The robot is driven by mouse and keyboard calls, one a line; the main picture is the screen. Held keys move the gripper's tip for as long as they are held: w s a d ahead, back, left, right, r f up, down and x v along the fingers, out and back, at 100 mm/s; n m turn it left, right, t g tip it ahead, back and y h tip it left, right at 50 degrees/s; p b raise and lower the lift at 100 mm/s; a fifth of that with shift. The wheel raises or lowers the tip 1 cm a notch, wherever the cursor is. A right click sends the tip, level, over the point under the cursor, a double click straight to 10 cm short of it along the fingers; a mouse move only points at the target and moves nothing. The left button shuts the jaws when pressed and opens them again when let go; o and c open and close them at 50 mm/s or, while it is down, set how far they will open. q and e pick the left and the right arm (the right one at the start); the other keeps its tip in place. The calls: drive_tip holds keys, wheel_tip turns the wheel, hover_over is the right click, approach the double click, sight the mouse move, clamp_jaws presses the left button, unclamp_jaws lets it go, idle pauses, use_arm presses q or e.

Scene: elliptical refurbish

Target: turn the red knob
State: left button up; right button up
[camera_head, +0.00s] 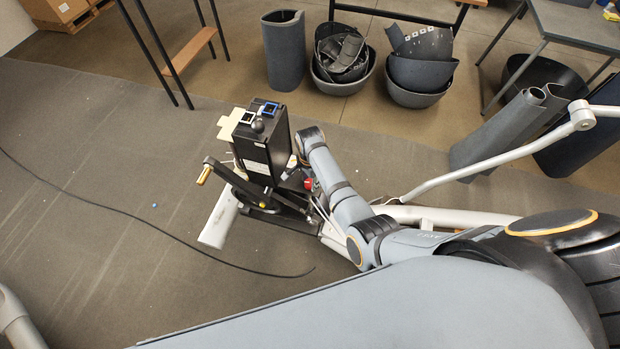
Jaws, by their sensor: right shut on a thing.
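The red knob (308,183) is a small red spot on the elliptical machine (264,195), low on the right side of its black central housing. My right arm comes in from the right and bends down at the wrist beside the housing. My right gripper (301,174) is at the red knob, shut on it. Its fingers are small and mostly hidden by the wrist and housing. My left gripper is not in view.
A crank with a yellow handle (204,175) sticks out left of the housing. Pale handlebar tubes (490,160) cross at the right. A black cable (150,228) lies on the grey mat. Bins of dark parts (343,62) stand behind. The mat at left is mostly clear.

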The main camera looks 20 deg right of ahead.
drive_tip(key=n+p, duration=0.2)
drive_tip(key=shift+r+n, duration=0.15)
drive_tip(key=shift+n, duration=0.25)
drive_tip(key=n+p, duration=0.1)
drive_tip(key=n, duration=0.2)
drive_tip(key=shift+n+p, duration=0.3)
drive_tip(key=n+p, duration=0.1)
drive_tip(key=n, duration=0.2)
drive_tip(key=shift+n, duration=0.3)
drive_tip(key=n+p, duration=0.1)
drive_tip(key=n, duration=0.3)
drive_tip(key=shift+n, duration=0.3)
drive_tip(key=n+p, duration=0.1)
drive_tip(key=n, duration=0.2)
drive_tip(key=shift+n, duration=0.3)
drive_tip(key=n, duration=0.4)
drive_tip(key=shift+f+n+p, duration=0.2)
drive_tip(key=shift+n+p, duration=0.1)
drive_tip(key=n, duration=0.4)
drive_tip(key=shift+s+n+p, duration=0.1)
drive_tip(key=shift+n+p, duration=0.2)
drive_tip(key=shift+n, duration=1.8)
